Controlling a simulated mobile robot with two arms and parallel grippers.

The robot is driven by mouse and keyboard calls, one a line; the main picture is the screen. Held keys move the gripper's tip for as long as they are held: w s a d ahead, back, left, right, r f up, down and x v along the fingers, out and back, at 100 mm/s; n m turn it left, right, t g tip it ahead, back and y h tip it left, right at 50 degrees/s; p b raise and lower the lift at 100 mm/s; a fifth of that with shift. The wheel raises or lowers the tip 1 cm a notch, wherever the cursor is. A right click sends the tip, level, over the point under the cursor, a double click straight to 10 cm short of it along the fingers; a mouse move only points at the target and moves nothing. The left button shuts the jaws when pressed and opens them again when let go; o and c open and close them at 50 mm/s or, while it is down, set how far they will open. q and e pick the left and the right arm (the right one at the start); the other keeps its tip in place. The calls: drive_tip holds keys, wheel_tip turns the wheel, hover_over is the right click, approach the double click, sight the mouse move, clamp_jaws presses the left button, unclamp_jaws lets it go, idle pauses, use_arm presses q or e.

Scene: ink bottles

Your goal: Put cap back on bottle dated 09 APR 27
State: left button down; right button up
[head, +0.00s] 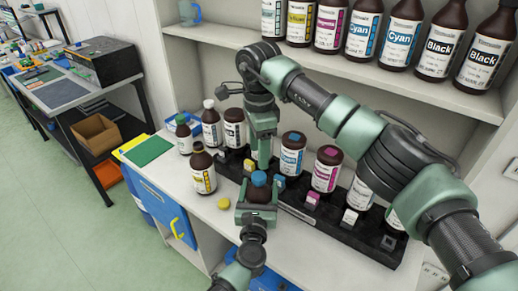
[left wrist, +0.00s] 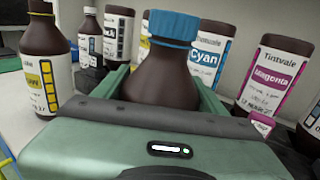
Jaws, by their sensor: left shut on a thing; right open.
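My left gripper (head: 256,208) is shut around a brown bottle (head: 258,195), which also shows in the left wrist view (left wrist: 160,78). A blue cap (left wrist: 173,26) sits on its neck; the cap also shows in the head view (head: 259,178). My right gripper (head: 262,162) points down just behind and above this cap, open; I cannot tell whether it touches it. A yellow-label bottle (head: 203,178) stands to the left, its dark neck without a cap. A yellow cap (head: 223,202) lies on the counter near it. I cannot read the date 09 APR 27 on any label.
A black rack (head: 300,208) with cyan (head: 291,155) and magenta (head: 326,169) bottles and small coloured blocks runs behind my left gripper. Several bottles stand at the back left, near a green mat (head: 149,151). More bottles line the shelf above. The counter's front left is mostly clear.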

sight(259, 176)
drive_tip(key=n, duration=0.3)
idle(0.4)
drive_tip(key=shift+f, duration=3.95)
